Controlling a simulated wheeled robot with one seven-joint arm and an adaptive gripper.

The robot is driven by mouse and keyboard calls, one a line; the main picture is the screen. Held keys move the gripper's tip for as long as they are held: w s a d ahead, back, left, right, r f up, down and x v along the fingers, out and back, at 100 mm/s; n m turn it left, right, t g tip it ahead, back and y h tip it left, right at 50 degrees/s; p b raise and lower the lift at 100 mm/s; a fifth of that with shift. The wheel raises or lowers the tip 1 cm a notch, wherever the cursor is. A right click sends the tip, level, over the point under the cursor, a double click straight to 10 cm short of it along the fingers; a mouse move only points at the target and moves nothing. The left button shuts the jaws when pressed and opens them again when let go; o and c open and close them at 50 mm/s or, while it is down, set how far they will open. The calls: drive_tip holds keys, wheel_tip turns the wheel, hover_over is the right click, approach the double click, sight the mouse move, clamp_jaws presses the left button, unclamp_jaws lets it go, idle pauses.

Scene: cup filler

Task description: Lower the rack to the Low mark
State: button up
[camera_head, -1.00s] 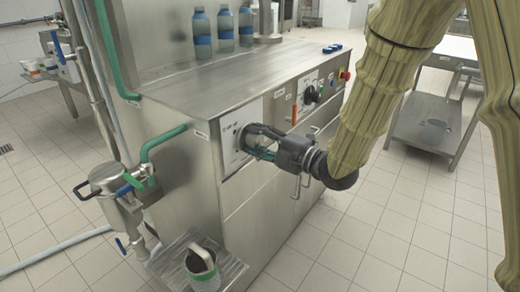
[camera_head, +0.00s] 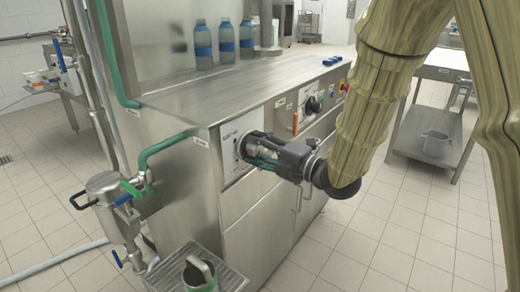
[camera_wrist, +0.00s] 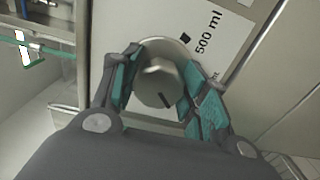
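My gripper (camera_head: 262,148) reaches the front panel of the steel machine (camera_head: 237,90). Its teal-padded fingers lie on either side of a round metal knob, and the fingertips appear to press on its sides. The knob (camera_wrist: 158,86) shows in the wrist view, with a dark mark on its lower right face. A white label (camera_wrist: 205,32) beside it reads "500 ml", with a black tick. Other dial text is hidden by the fingers. I cannot make out a rack or a Low mark in either view.
A dark knob (camera_head: 312,104) and an orange handle (camera_head: 295,123) are further right on the panel. Blue-banded bottles (camera_head: 226,42) stand on top. A pitcher (camera_head: 199,272) sits on a drip tray (camera_head: 230,278) at lower left. Tiled floor is clear in front.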

drive_tip(key=shift+o, duration=1.3)
drive_tip(key=shift+d, duration=0.1)
drive_tip(key=v, duration=1.2)
